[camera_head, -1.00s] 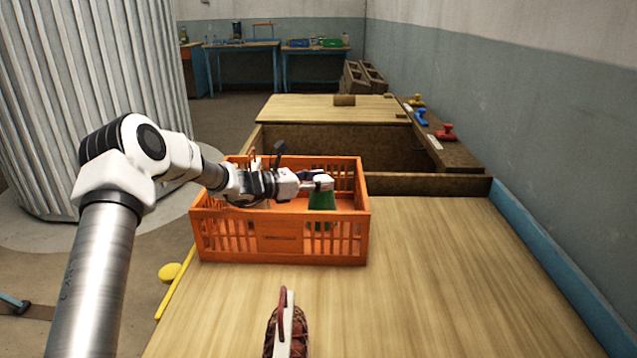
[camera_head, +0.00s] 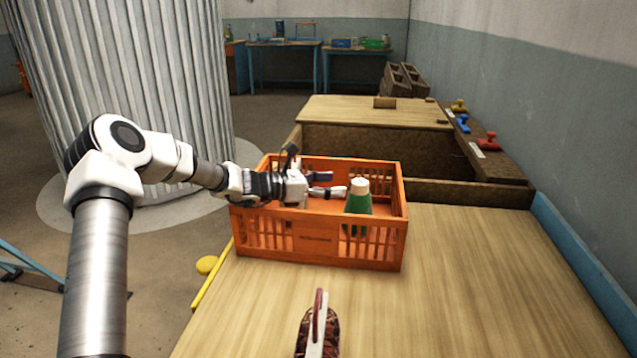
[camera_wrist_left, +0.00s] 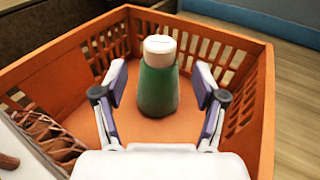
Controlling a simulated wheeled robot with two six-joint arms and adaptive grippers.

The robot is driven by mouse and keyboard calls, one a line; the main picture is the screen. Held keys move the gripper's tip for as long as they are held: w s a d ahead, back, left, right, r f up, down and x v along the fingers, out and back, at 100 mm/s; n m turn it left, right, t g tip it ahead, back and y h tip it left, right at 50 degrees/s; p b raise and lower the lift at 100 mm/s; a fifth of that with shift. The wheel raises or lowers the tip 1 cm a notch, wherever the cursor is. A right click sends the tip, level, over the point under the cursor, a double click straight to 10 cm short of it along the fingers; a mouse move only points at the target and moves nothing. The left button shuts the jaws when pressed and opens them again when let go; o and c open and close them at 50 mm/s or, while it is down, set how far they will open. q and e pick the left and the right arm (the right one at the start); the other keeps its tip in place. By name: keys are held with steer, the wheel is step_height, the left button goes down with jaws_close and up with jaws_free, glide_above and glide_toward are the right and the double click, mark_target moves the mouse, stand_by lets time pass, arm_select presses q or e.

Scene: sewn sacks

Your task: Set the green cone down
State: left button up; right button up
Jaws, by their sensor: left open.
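The green cone (camera_head: 358,204) with a pale top stands upright inside the orange crate (camera_head: 320,240), towards its right side. In the left wrist view the cone (camera_wrist_left: 158,88) stands on the crate floor, ahead of and between the spread fingers. My left gripper (camera_head: 338,184) is open and empty, just left of the cone in the head view. It also shows in the left wrist view (camera_wrist_left: 160,95), with a gap between each finger and the cone. The cone's lower part is partly hidden by the crate wall in the head view. My right gripper does not show.
A dark red woven thing with a pale strip (camera_head: 318,335) is at the table's front. A brown netted sack (camera_wrist_left: 48,135) lies in the crate's left corner. The wooden table (camera_head: 480,270) is clear to the right. An open brown bin (camera_head: 385,147) lies behind the crate.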

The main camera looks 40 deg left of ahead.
arm_select(q)
steer(key=p+v, duration=0.1)
steer(key=v, duration=0.3)
steer(key=shift+s+a+r, duration=0.1)
steer(key=shift+s+a, duration=0.05)
steer(key=shift+s, duration=0.1)
